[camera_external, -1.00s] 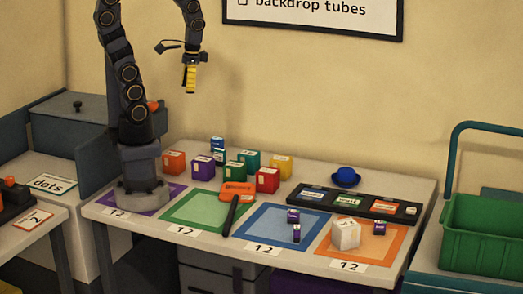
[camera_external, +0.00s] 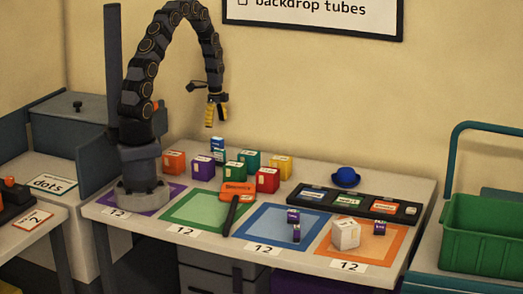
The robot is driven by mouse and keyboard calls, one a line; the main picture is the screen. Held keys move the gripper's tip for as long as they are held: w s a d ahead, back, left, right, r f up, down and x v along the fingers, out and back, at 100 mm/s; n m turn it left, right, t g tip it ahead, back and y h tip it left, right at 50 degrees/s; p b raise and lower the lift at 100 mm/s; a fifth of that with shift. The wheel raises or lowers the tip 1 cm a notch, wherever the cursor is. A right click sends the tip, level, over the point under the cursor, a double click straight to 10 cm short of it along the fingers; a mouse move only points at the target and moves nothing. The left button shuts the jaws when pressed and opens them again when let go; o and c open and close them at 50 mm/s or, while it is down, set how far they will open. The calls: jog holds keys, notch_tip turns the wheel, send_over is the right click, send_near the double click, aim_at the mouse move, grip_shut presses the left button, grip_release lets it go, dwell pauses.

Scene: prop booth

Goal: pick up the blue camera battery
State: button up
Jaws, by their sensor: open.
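My gripper (camera_external: 211,114), with yellow fingers, hangs open and empty in the air above the back of the table, pointing down. Below it, a small blue block with a white label (camera_external: 217,144) stands behind the coloured boxes, its lower part hidden. A black tray (camera_external: 296,200) at the right back holds flat pieces in a row. I cannot tell at this size which of these blue things is the camera battery. My gripper touches nothing.
Orange (camera_external: 173,162), purple (camera_external: 203,168), green (camera_external: 234,171), red (camera_external: 267,180) and yellow boxes crowd the middle back. A blue hat (camera_external: 346,177) sits behind the tray. An orange-headed hammer-like tool (camera_external: 238,190) lies over the green square. A white cube (camera_external: 345,233) stands on the orange square.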

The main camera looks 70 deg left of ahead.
aim_at(219, 139)
jog(key=f, duration=0.7)
jog(key=shift+w+a+f, duration=0.1)
jog(key=shift+w+f, duration=0.1)
jog(key=shift+f, duration=0.2)
grip_shut()
